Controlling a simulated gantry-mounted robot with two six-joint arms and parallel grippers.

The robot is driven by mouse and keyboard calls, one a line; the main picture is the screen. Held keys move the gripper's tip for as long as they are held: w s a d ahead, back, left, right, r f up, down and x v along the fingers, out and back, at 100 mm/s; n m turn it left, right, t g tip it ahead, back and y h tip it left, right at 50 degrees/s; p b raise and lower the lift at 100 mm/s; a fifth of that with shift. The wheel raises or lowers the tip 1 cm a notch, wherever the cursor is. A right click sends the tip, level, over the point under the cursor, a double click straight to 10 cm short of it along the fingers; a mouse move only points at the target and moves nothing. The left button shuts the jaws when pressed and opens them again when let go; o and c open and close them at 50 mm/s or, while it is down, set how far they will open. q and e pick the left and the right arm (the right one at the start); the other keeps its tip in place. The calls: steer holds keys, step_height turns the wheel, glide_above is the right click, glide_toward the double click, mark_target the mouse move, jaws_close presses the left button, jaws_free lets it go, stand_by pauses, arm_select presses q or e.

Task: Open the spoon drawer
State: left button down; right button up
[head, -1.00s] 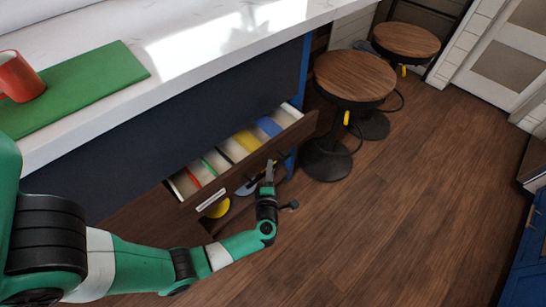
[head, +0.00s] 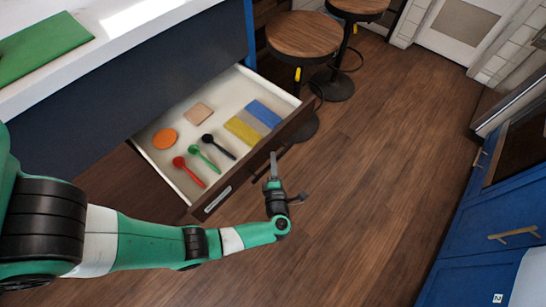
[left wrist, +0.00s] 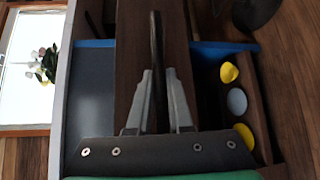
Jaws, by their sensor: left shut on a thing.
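The spoon drawer (head: 166,183) stands pulled far out from under the counter in the head view. Inside lie a red spoon (head: 188,171), a green spoon (head: 203,157) and a black spoon (head: 217,146). A white label is on its dark wooden front. My left gripper (head: 273,178) is at the drawer front, shut on the dark bar handle. In the left wrist view the handle (left wrist: 157,50) runs between the two grey fingers (left wrist: 158,100). My right gripper is not in view.
The drawer also holds an orange disc (head: 165,138), a tan square (head: 198,114) and folded yellow, grey and blue cloths (head: 253,122). Stools (head: 303,36) stand just beyond the drawer. Blue cabinets (head: 480,215) are at the right. Wooden floor (head: 370,150) between is clear.

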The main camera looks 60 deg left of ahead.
arm_select(q)
steer(key=shift+w+d, duration=0.2)
steer(key=shift+d, duration=0.3)
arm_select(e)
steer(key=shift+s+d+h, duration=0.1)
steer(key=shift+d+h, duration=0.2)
arm_select(q)
steer(key=c, duration=0.8)
jaws_free()
steer(key=shift+c, duration=0.2)
steer(key=p+v, duration=0.2)
steer(key=v, duration=0.9)
steer(key=shift+d, duration=0.3)
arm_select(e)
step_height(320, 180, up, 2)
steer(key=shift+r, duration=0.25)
